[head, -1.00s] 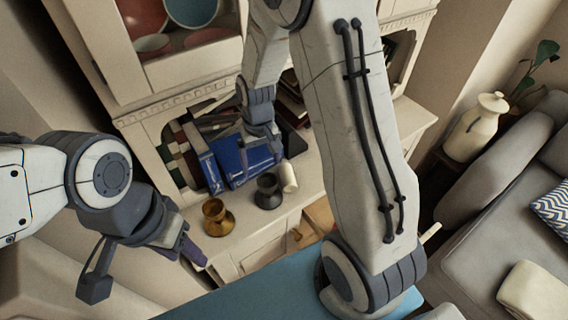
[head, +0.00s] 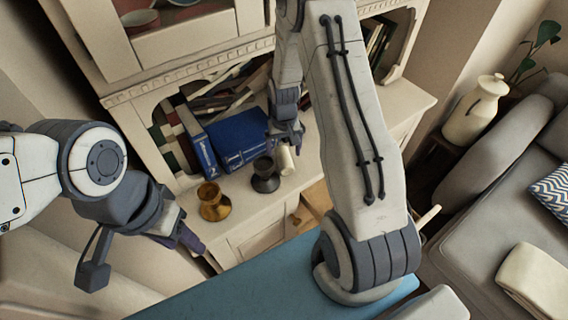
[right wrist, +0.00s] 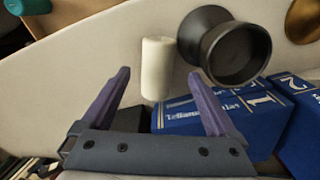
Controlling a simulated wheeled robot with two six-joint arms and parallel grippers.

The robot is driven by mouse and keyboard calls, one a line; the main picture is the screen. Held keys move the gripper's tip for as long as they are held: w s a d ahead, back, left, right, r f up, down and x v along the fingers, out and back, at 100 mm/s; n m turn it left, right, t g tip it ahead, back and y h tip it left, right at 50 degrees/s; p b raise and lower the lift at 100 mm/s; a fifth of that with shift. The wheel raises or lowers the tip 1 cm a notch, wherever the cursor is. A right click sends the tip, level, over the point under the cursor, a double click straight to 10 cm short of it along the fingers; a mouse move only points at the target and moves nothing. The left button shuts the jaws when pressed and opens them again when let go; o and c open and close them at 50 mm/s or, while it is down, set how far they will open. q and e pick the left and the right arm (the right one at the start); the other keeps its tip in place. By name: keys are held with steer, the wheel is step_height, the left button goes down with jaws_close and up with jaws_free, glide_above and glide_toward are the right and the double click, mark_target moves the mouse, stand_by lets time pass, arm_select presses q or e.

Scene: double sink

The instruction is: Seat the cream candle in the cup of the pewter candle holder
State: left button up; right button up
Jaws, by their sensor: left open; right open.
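The cream candle (head: 286,160) stands on the cabinet top, just right of the dark pewter candle holder (head: 264,176). In the right wrist view the candle (right wrist: 157,68) is just beyond the fingertips, and the dark holder (right wrist: 234,52) is close beside it with its round cup showing. My right gripper (head: 286,138) is above and behind the candle in the head view. Its purple fingers (right wrist: 158,80) are open, one to each side of the candle's line, with nothing between them. My left gripper (head: 188,238) is open, empty and off to the left, in front of the cabinet.
A brass holder (head: 213,203) stands left of the pewter one. Blue books (head: 238,138) stand behind them, near my right gripper. A blue surface (head: 255,288) lies in front. The cabinet top (head: 393,108) is clear farther right.

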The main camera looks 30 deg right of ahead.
mark_target(284, 156)
steer(key=f+b, duration=0.3)
steer(key=f, duration=0.1)
steer(key=shift+w+d+f, duration=0.1)
steer(key=shift+w+d, duration=0.2)
steer(key=shift+w, duration=0.05)
steer(key=shift+f+b, duration=0.3)
steer(key=shift+r, duration=0.1)
jaws_close()
